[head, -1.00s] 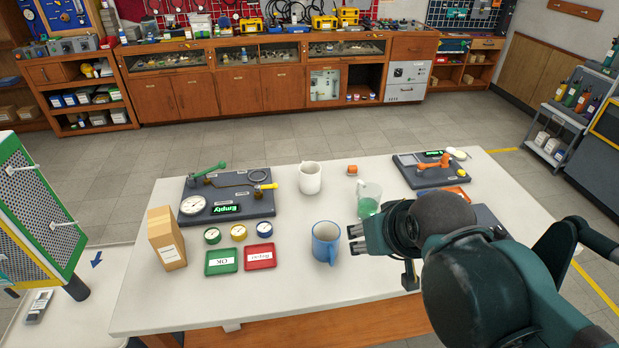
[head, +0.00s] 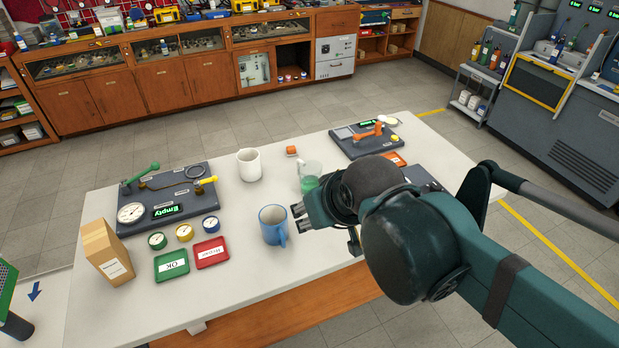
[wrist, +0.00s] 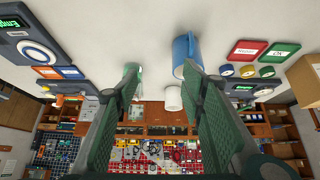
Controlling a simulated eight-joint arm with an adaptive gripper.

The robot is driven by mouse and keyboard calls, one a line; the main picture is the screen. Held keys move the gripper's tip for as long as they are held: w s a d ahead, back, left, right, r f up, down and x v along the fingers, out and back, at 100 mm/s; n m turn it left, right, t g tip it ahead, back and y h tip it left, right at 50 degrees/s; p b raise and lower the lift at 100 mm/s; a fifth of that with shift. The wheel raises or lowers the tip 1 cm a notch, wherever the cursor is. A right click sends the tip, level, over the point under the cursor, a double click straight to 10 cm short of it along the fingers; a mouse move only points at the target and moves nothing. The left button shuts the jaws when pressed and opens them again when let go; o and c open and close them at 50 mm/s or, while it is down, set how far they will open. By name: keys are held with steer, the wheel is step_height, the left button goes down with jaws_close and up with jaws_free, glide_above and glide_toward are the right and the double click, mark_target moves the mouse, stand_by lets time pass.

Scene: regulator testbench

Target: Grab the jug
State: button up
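Several vessels stand upright on the white table (head: 225,290). A white jug-like vessel (head: 249,165) is at the middle back. A clear vessel with green contents (head: 309,178) is to its right, partly behind my gripper. A blue mug (head: 273,225) with a handle is nearest the front. My gripper (head: 298,217) is just right of the blue mug, apart from it. In the wrist view, which is upside down, my gripper (wrist: 160,85) has its fingers spread and empty. The white vessel (wrist: 173,98) shows between them; the blue mug (wrist: 187,52) is by the right finger and the clear vessel (wrist: 132,70) by the left.
A gauge board (head: 167,195) is at the table's left. Round gauges, a green tray (head: 171,266), a red tray (head: 211,252) and a cardboard box (head: 106,250) stand in front of it. Another device board (head: 366,139) and a small orange item (head: 291,150) are at the back right. The table's front middle is clear.

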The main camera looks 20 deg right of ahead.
steer(key=shift+c, duration=0.2)
steer(key=c, duration=0.9)
